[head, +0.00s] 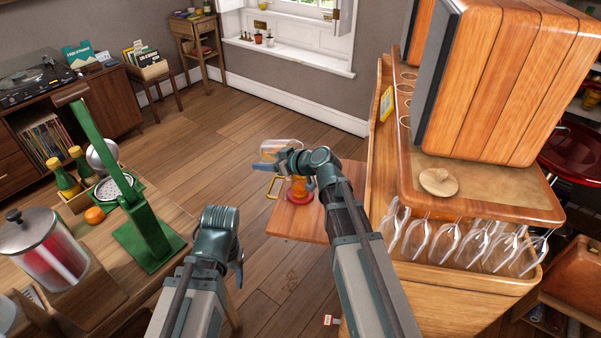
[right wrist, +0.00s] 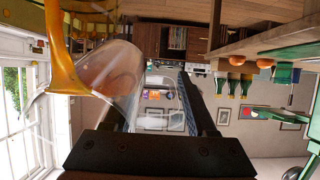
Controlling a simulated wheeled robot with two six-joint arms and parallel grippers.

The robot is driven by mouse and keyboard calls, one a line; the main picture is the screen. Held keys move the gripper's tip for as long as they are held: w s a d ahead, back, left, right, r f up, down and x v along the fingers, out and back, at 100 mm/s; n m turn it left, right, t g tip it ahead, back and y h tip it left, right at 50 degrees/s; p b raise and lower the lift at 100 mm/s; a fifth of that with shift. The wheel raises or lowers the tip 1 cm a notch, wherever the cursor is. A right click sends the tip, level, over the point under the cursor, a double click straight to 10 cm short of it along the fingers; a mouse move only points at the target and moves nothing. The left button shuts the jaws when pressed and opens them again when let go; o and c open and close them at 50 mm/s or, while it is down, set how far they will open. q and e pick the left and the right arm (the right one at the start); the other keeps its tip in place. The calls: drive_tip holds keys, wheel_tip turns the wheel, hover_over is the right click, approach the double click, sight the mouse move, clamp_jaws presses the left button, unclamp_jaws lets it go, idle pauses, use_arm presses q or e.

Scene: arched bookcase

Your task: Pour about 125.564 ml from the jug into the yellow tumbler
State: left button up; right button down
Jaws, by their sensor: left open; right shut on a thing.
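My right gripper (head: 283,160) is shut on the clear glass jug (head: 284,144), which lies well tilted above the small wooden surface. In the right wrist view the jug (right wrist: 125,70) shows close up, with an orange tint inside. A glossy yellow-orange band runs along its mouth; I cannot tell whether it is liquid or a handle. The yellow tumbler (head: 299,184), amber-looking, stands below on a red coaster (head: 300,198), partly hidden by my right arm. Its fill level cannot be read. My left gripper (head: 238,270) is open and empty, lower and left.
The wooden surface (head: 290,225) has a yellow loop (head: 272,187) at its left edge. A wooden table with a green stand (head: 150,235) and glass dispenser (head: 50,250) is at left. Open floor lies between.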

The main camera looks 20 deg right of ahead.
drive_tip(key=shift+w+a+r+t+y+b, duration=0.15)
drive_tip(key=shift+r+t+y+b, duration=0.3)
drive_tip(key=shift+b, duration=0.2)
idle(0.4)
drive_tip(key=shift+r+t+y+b, duration=0.45)
drive_tip(key=shift+t+b, duration=0.2)
drive_tip(key=shift+b, duration=0.45)
idle(0.4)
drive_tip(key=shift+r, duration=0.15)
drive_tip(key=g+h+p, duration=0.1)
drive_tip(key=p, duration=0.1)
drive_tip(key=f+g+p, duration=0.1)
drive_tip(key=p, duration=0.1)
drive_tip(key=shift+w+a+f+h, duration=0.1)
drive_tip(key=shift+w+a+h, duration=0.2)
drive_tip(key=shift+w+h, duration=0.1)
drive_tip(key=shift+f+g+p, duration=0.3)
drive_tip(key=shift+f+p, duration=0.05)
drive_tip(key=shift+p, duration=0.05)
drive_tip(key=shift+s+f+h, duration=0.1)
drive_tip(key=shift+f+h, duration=0.2)
drive_tip(key=shift+d+f+g+h+p, duration=0.1)
drive_tip(key=shift+f+g+h+p, duration=0.1)
drive_tip(key=shift+g+h+p, duration=0.35)
drive_tip(key=shift+r+g+p, duration=0.1)
drive_tip(key=shift+g+p, duration=0.35)
drive_tip(key=shift+p, duration=0.45)
drive_tip(key=shift+s, duration=0.1)
